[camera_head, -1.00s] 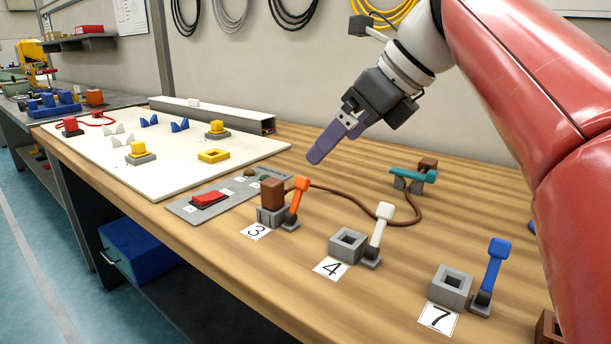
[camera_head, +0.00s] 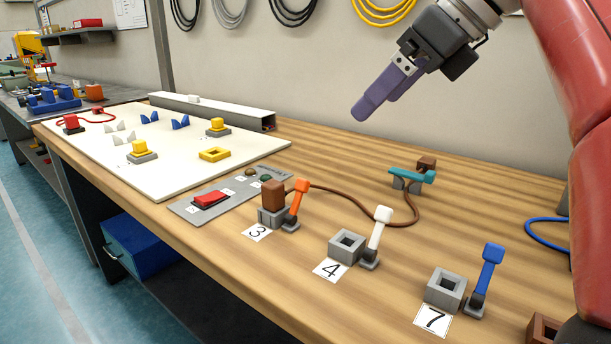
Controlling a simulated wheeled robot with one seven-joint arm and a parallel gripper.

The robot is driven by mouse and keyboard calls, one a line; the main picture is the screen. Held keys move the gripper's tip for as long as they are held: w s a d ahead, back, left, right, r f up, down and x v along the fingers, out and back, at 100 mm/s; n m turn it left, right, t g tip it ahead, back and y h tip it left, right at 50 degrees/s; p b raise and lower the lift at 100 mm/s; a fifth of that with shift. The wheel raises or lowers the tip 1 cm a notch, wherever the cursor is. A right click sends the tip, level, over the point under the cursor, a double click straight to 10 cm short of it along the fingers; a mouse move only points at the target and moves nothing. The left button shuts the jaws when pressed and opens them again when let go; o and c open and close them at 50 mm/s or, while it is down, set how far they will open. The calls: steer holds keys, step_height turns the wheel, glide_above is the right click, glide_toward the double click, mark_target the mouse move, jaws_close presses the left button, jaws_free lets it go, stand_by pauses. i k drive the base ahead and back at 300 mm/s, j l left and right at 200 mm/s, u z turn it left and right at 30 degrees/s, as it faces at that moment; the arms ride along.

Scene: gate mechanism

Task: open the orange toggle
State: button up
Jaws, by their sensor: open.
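The orange toggle (camera_head: 297,204) is a lever with a block-shaped head, beside a grey socket (camera_head: 271,215) at the label 3. It stands up and leans slightly right. A brown block (camera_head: 273,195) sits in that socket, and a brown cable runs from near it to the right. My gripper (camera_head: 372,101) has purple fingers and hangs in the air well above the table, up and to the right of the toggle. It is open, though the fingers overlap in this view. Nothing is seen between them, and it does not touch the toggle.
A white toggle (camera_head: 379,232) by label 4 and a blue toggle (camera_head: 488,270) by label 7 stand to the right, beside empty grey sockets. A teal lever (camera_head: 411,175) is behind. A panel with a red switch (camera_head: 210,199) lies left. Bare wood lies between them.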

mark_target(302, 186)
steer(key=k, duration=1)
